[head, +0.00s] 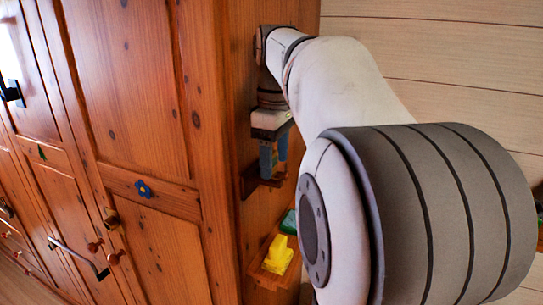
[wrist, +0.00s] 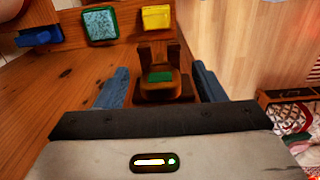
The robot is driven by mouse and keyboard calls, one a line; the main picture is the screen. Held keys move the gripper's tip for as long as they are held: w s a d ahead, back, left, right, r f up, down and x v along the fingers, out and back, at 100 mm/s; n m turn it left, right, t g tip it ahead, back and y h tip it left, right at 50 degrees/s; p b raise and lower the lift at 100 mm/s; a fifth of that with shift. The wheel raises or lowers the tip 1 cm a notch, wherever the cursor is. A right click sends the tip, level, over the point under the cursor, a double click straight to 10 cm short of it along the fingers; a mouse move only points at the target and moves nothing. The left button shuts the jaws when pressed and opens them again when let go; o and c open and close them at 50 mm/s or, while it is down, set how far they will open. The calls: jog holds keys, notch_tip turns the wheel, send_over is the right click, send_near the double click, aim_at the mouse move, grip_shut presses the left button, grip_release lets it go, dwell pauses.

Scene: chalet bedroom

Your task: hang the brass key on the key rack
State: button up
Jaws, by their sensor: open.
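My gripper (head: 273,158) is beside the wooden side of the wardrobe in the head view, pointing down. In the wrist view my gripper (wrist: 160,84) has its two blue fingers spread. A dark brown wooden bracket (wrist: 172,52) with a green patch shows in the gap between them. I cannot tell whether the fingers touch it. The bracket (head: 249,182) also shows by the fingertips in the head view, partly hidden. I cannot make out a brass key in either view. I cannot tell whether this bracket is part of the key rack.
A wooden ledge (head: 262,272) holds a yellow piece (head: 278,255) and a green piece (head: 289,222), partly behind my arm. The wrist view shows blue (wrist: 38,37), teal (wrist: 100,24) and yellow (wrist: 157,18) pieces. Wardrobe doors (head: 125,80) with knobs fill the left.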

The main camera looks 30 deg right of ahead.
notch_tip(320, 180, up, 8)
dwell(0.6)
jog(key=shift+f, duration=0.1)
